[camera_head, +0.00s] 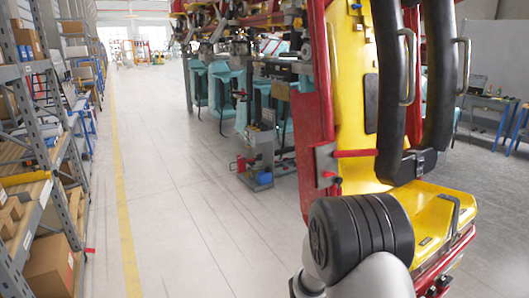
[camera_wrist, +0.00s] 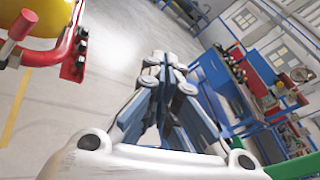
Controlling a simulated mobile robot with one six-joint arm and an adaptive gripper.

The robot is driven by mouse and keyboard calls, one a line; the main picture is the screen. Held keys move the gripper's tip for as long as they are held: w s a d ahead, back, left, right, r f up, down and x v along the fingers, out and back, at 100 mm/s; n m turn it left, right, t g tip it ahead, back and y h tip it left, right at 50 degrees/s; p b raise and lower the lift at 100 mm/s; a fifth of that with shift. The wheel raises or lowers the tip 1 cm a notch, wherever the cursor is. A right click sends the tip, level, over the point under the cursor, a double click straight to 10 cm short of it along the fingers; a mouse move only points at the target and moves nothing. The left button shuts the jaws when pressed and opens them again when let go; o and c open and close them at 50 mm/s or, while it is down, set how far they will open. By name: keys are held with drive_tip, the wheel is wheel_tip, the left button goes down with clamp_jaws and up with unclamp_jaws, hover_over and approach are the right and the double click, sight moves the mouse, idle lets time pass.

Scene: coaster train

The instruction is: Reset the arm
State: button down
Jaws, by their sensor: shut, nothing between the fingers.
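My gripper (camera_wrist: 165,62) shows in the middle of the wrist view. Its fingers meet at the tips, and nothing is seen between them. It hangs over open floor, apart from the things around it. In the head view part of my arm rises at the bottom centre, in front of the yellow coaster seat (camera_head: 445,215). The gripper itself is not seen in the head view. In the wrist view a red and yellow piece of the coaster train (camera_wrist: 45,45) is at the upper left, clear of the fingers.
Shelves with boxes (camera_head: 50,262) line the left side. A yellow floor line (camera_head: 122,200) runs along the open aisle. Black restraint bars (camera_head: 392,90) stand close beside my arm. A blue workbench (camera_wrist: 245,90) with small items is at the right in the wrist view.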

drive_tip(key=s+a+r+m+g+y, duration=0.2)
drive_tip(key=s+a+r+m+y, duration=0.15)
drive_tip(key=s+m, duration=0.4)
drive_tip(key=s+a+r+m+g+y, duration=0.1)
drive_tip(key=s+a+r+m+y, duration=0.1)
drive_tip(key=s+r+m+y, duration=0.45)
drive_tip(key=s+a+r+m+t+y, duration=0.1)
drive_tip(key=s+a+m+t+y, duration=0.2)
drive_tip(key=a, duration=0.4)
drive_tip(key=s+a+r+m+t+y, duration=0.1)
drive_tip(key=s+a+m+t+y, duration=0.2)
drive_tip(key=s+a+m, duration=0.2)
drive_tip(key=shift+s+a+m, duration=0.35)
drive_tip(key=shift+a+m, duration=0.85)
drive_tip(key=shift+m, duration=0.4)
drive_tip(key=c, duration=2.3)
unclamp_jaws()
